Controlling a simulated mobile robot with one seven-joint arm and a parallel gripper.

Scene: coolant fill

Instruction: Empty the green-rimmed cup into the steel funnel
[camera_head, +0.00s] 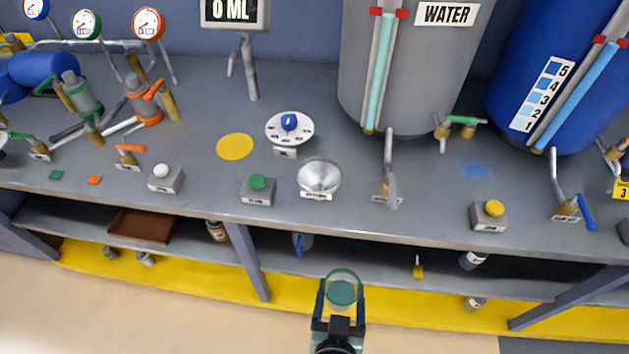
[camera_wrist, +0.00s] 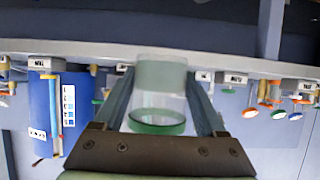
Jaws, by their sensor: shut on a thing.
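The clear green-rimmed cup (camera_head: 343,274) is between the fingers of my gripper (camera_head: 340,296), which is shut on its sides. The cup stands upright and holds a grey-green liquid in its lower part. In the wrist view, which is upside down, the cup (camera_wrist: 158,108) shows its green rim at the bottom of the picture. The steel funnel (camera_head: 319,175) sits near the front edge of the bench. My gripper and the cup are in front of the bench, apart from the funnel, which is farther back and slightly left in the head view.
The bench (camera_head: 330,222) has a green button box (camera_head: 258,190) left of the funnel and a tap (camera_head: 389,165) to its right. A white dial (camera_head: 289,128) stands behind it. A display (camera_head: 235,12) reads 0 ML. Grey and blue tanks (camera_head: 415,75) (camera_head: 555,70) stand behind.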

